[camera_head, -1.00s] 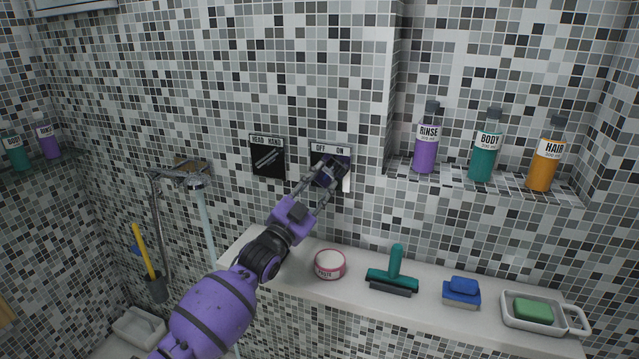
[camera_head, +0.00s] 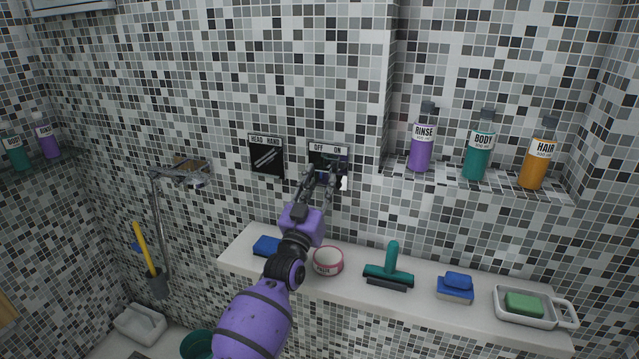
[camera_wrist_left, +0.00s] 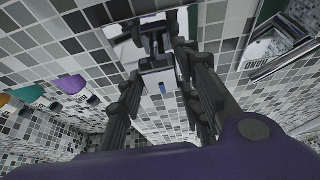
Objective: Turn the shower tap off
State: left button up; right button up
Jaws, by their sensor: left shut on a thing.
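The shower tap is a dark square plate (camera_head: 341,165) on the tiled wall, with a label strip reading OFF on the left and ON on the right. My left gripper (camera_head: 319,180) is at the plate's lower left, below the OFF side. It is shut on the tap handle, which its fingers mostly hide. In the left wrist view the fingers (camera_wrist_left: 162,62) close around the handle in front of the pale label. The hand shower (camera_head: 182,176) hangs on the wall to the left, with no stream visible below it. My right gripper is out of view.
A second plate marked HEAD and HAND (camera_head: 267,160) is just left of the tap. Below, a ledge (camera_head: 420,300) holds a pink-rimmed jar (camera_head: 328,262), a green squeegee (camera_head: 390,268), sponges and a soap dish (camera_head: 502,310). Bottles (camera_head: 478,150) stand in the right niche.

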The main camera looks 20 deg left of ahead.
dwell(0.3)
pick_arm(q)
jog(key=o, duration=1.2)
jog(key=v, duration=1.2)
jog(key=shift+f, duration=0.15)
